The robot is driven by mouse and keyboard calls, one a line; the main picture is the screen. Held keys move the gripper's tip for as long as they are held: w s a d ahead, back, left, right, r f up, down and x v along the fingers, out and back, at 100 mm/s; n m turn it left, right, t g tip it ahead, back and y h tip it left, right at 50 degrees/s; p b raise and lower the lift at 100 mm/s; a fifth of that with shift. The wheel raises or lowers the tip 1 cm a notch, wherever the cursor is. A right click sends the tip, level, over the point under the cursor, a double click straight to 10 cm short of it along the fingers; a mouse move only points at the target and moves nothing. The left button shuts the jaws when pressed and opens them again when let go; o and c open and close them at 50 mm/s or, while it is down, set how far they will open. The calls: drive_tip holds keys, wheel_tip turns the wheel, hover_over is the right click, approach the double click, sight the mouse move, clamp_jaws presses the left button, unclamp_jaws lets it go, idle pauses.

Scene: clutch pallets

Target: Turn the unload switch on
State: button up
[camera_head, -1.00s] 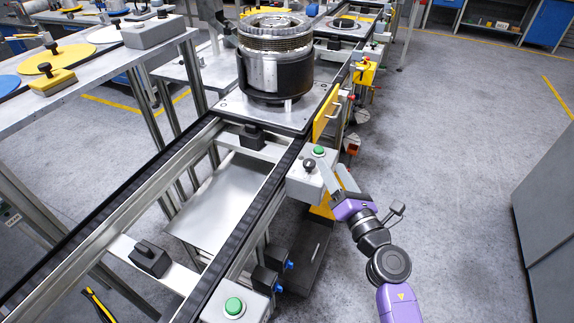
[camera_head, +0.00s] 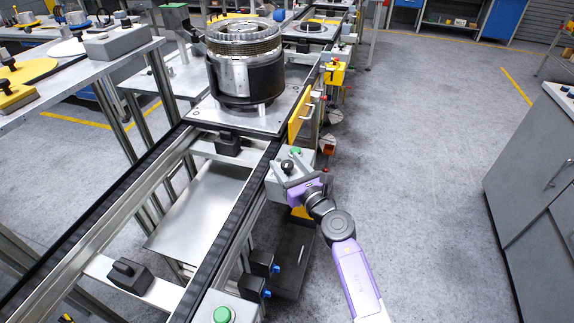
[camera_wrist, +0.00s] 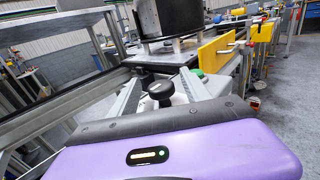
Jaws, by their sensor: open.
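The switch box (camera_head: 272,187) is a grey box on the right side of the conveyor. It carries a black rotary knob (camera_head: 287,166) and a green button (camera_head: 296,152). In the wrist view the knob (camera_wrist: 160,91) stands between the two fingers of my gripper (camera_wrist: 160,86), with a gap on each side. The green button (camera_wrist: 197,72) is just beyond the right finger. In the head view my gripper (camera_head: 290,170) is at the box, open, with its fingers around the knob. I cannot tell whether they touch it, and no label is readable.
The conveyor (camera_head: 225,235) runs up the left, carrying a clutch on a pallet (camera_head: 200,112). A yellow plate (camera_head: 300,116) stands just beyond the box. A second green button (camera_head: 222,314) is nearer. A grey cabinet (camera_head: 535,190) is at right, with clear floor between.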

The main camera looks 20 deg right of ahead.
drive_tip(key=shift+w, duration=0.15)
drive_tip(key=shift+c, duration=0.5)
clamp_jaws()
